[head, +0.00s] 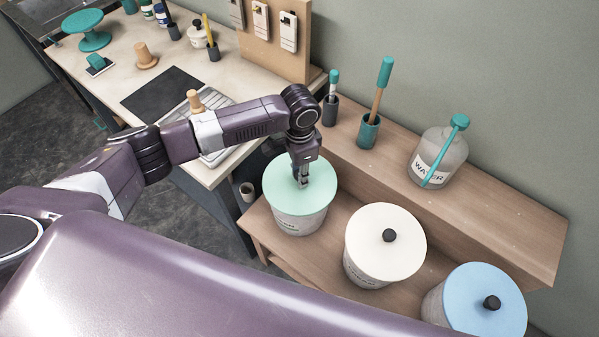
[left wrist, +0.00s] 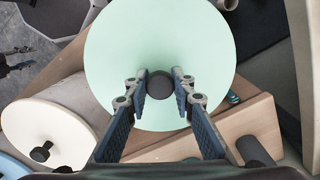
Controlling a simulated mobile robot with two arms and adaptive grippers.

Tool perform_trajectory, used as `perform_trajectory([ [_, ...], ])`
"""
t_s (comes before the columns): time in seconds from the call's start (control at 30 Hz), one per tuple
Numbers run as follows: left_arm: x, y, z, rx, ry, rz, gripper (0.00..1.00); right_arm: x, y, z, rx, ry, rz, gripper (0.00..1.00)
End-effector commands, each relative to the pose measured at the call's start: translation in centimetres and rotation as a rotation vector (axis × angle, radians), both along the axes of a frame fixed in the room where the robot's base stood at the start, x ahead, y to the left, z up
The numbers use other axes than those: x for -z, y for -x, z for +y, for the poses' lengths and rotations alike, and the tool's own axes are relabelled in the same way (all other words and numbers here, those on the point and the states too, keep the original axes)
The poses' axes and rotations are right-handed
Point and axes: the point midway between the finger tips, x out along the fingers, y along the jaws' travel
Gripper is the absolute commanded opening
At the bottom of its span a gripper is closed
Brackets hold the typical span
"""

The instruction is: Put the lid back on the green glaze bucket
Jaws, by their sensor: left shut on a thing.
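The green lid (head: 283,180) is at the top of the green glaze bucket (head: 299,222) on the wooden shelf unit. It looks level with the rim; I cannot tell whether a thin gap is left. My left gripper (head: 303,183) points down over the lid and hides its knob in the head view. In the left wrist view the gripper (left wrist: 160,83) is shut on the dark knob (left wrist: 159,87), a finger on each side. The pale green lid (left wrist: 160,40) fills the upper middle there and hides the bucket.
A white-lidded bucket (head: 386,245) and a blue-lidded bucket (head: 473,304) stand to the right. Behind them, the raised ledge (head: 480,222) carries a water jar (head: 438,158) and tool cups (head: 368,131). A workbench (head: 226,80) with tools is at the back left.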

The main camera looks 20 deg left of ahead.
Motion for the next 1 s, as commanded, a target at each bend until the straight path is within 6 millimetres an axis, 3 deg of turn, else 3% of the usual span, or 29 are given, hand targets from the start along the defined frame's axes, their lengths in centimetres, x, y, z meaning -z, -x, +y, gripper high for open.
perform_trajectory([
  [1.0,0.02,-0.02,0.04,0.0,0.0,0.0,0.0,-0.86,0.02,-0.27,0.0,0.003,0.0,0.37],
])
